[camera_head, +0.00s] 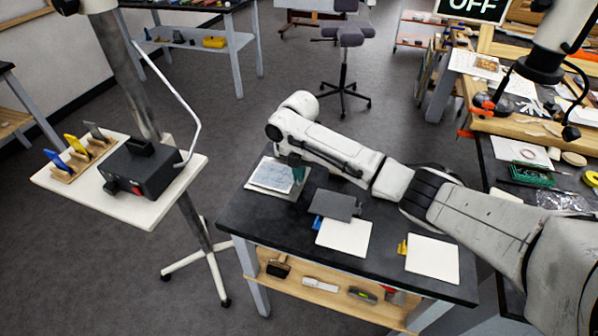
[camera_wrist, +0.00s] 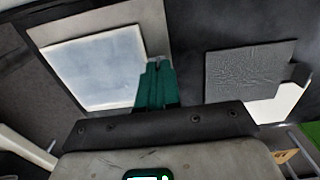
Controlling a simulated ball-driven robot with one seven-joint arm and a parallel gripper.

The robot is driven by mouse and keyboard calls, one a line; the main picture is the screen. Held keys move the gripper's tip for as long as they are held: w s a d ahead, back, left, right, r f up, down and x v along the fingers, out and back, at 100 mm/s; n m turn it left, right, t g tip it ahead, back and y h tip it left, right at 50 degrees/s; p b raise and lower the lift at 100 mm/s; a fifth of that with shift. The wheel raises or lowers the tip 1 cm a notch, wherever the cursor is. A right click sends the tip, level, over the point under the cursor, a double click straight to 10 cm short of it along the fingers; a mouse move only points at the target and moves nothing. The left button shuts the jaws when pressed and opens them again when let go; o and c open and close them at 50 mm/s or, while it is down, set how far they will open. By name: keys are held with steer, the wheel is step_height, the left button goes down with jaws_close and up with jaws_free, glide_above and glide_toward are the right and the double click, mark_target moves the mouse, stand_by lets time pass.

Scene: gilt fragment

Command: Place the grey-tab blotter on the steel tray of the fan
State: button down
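My gripper (camera_head: 298,172) has green fingers that point down over the left end of the black table. In the wrist view the fingertips (camera_wrist: 158,68) are close together at the right edge of a white-bordered sheet with a bluish face (camera_wrist: 95,68). This sheet (camera_head: 268,173) lies over a flat grey plate (camera_wrist: 150,20). I cannot make out a grey tab there or anything between the fingers. A dark grey textured plate (camera_head: 333,204) lies to the right and partly covers a white sheet (camera_head: 343,238) with a blue tab (camera_head: 316,222). I cannot clearly identify the fan's steel tray.
A white sheet (camera_head: 432,258) with a yellow tab (camera_head: 402,247) lies at the table's right. A white stand (camera_head: 180,203) at left carries a black box (camera_head: 140,170) and a wooden rack (camera_head: 85,160) with blue, yellow and grey pieces. A cluttered bench (camera_head: 545,200) borders the right.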

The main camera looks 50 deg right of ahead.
steer(key=shift+f, duration=0.1)
steer(key=c, duration=1.8)
jaws_free()
steer(key=o, duration=0.4)
steer(key=shift+o, duration=0.2)
step_height(320, 180, up, 12)
steer(key=b, duration=0.1)
